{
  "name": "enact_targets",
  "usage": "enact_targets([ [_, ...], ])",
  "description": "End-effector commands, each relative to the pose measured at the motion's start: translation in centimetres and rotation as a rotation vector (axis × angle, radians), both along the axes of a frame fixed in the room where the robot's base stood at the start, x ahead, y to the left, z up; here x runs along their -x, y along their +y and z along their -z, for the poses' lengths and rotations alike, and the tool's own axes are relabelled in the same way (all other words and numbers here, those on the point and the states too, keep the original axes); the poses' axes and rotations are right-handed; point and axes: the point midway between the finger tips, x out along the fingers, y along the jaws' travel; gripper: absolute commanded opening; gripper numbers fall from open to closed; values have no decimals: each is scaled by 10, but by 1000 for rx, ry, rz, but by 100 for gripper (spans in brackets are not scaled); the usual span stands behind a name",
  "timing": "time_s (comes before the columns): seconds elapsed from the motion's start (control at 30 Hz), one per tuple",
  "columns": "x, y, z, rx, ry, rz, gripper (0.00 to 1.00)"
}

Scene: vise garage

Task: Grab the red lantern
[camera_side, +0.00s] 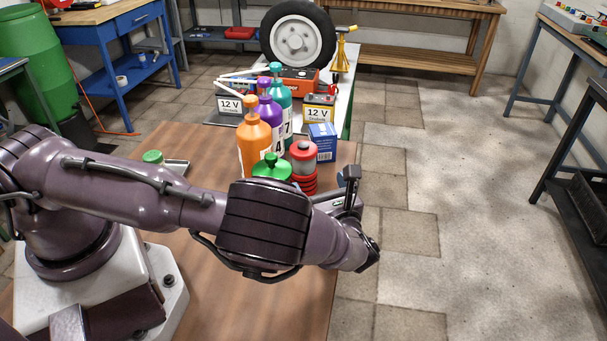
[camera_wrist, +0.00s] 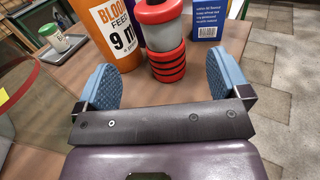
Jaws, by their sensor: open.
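The red lantern (camera_side: 303,158) stands upright on the wooden table, with a red cap, a greyish middle and a ribbed red base. In the wrist view the lantern (camera_wrist: 167,65) stands ahead of my gripper (camera_wrist: 162,70), between the lines of its two blue-padded fingers. The fingers are wide apart with nothing held. A gap shows on both sides of the lantern, and I see no contact. In the side view my gripper is largely hidden by my arm; one finger shows right of the lantern.
An orange bottle (camera_side: 254,138) stands left of the lantern, with purple (camera_side: 266,112) and teal bottles (camera_side: 285,95) behind. A green-topped object (camera_side: 271,167) is close at its left. A blue box (camera_side: 322,141) stands behind right. The table's right edge is near.

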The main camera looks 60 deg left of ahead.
Motion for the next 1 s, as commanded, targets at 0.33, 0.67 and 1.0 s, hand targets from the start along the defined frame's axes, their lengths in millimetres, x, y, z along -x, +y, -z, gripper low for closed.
enact_targets([
  [0.33,-11,48,0,-1,3,0,94],
  [0.67,-21,88,-1,-1,3,-2,94],
  [1.0,-24,100,-1,1,2,1,94],
])
